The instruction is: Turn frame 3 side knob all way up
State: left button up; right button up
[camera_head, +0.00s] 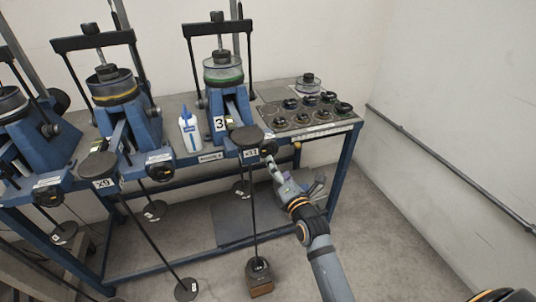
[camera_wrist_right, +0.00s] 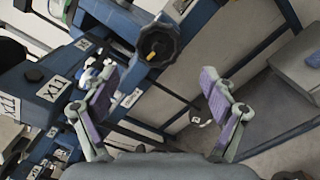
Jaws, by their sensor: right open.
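Frame 3 (camera_head: 219,110) is the blue lever frame marked with a white "3" plate, with a green-banded pot on top. Its side knob (camera_head: 269,148) is small and black, on the right of the lever's front end. In the right wrist view the black lobed knob (camera_wrist_right: 157,43) with a yellow mark shows large, beyond the fingertips. My right gripper (camera_head: 274,166) is just below and beside the knob. My left gripper is not in view.
Other blue lever frames (camera_head: 125,105) stand to the left on the bench. A white bottle (camera_head: 189,132) stands left of frame 3. A panel of black weights (camera_head: 300,112) lies to the right. A rod hangs from the lever to a weight base (camera_head: 260,285). Floor at right is clear.

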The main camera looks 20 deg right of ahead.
aim_at(269, 150)
jog(key=w+b, duration=0.2)
jog(key=w, duration=0.7)
jog(key=shift+w+a, duration=0.15)
jog(key=shift+w, duration=0.25)
jog(key=shift+c, duration=0.6)
jog(key=shift+s+r, duration=0.1)
jog(key=shift+r, duration=0.05)
jog(key=c, duration=1.4)
jog(key=shift+c, duration=0.3)
